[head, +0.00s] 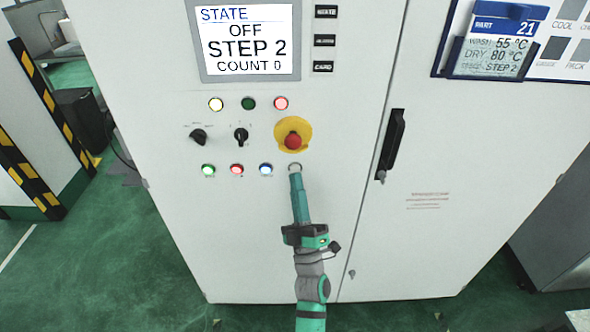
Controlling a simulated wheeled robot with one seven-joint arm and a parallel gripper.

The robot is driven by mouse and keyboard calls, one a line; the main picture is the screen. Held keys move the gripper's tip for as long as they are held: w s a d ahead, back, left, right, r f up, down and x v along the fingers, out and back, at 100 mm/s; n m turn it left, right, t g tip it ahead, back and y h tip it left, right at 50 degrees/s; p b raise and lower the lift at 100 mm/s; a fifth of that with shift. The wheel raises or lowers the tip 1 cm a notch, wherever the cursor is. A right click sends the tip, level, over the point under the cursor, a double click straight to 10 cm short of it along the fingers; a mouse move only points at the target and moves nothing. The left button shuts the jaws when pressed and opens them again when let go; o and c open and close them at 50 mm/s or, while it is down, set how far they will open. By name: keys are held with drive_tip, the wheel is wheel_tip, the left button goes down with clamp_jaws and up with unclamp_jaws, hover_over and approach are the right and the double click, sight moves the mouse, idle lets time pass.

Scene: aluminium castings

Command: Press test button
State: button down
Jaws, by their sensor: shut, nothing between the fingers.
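My gripper (296,176) is shut and empty, pointing up at the white cabinet front (340,215). Its tip overlaps a round pale button (295,166) at the right end of the lower button row, below the red emergency stop (293,140) on its yellow plate. The tip hides most of this button, and I cannot tell whether it touches it or whether the button is pushed in. Left of it in the row are a blue-lit button (266,169), a red one (237,169) and a green one (208,169). The small labels are unreadable.
The screen (247,40) reads STATE OFF, STEP 2, COUNT 0. Two black rotary switches (198,136) (241,136) and an upper lamp row (249,103) sit nearby. A black door handle (391,145) stands to the right. Green floor (110,255) lies left of the cabinet.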

drive_tip(key=shift+s+a, duration=0.1)
drive_tip(key=shift+s, duration=2.4)
drive_tip(key=s+a+f+m+g+h, duration=0.2)
drive_tip(key=s+f+m+g+h, duration=0.3)
drive_tip(key=s+f, duration=0.65)
drive_tip(key=s+a+f+m+g+h, duration=0.1)
drive_tip(key=s+a+f+m+g, duration=0.15)
drive_tip(key=s+f+m, duration=0.9)
drive_tip(key=s+d+n+g+y, duration=0.1)
drive_tip(key=s+n+g, duration=0.1)
drive_tip(key=s, duration=1.2)
drive_tip(key=shift+s+d+r+g, duration=0.3)
drive_tip(key=shift+s+r+g, duration=0.05)
drive_tip(key=shift+g, duration=0.5)
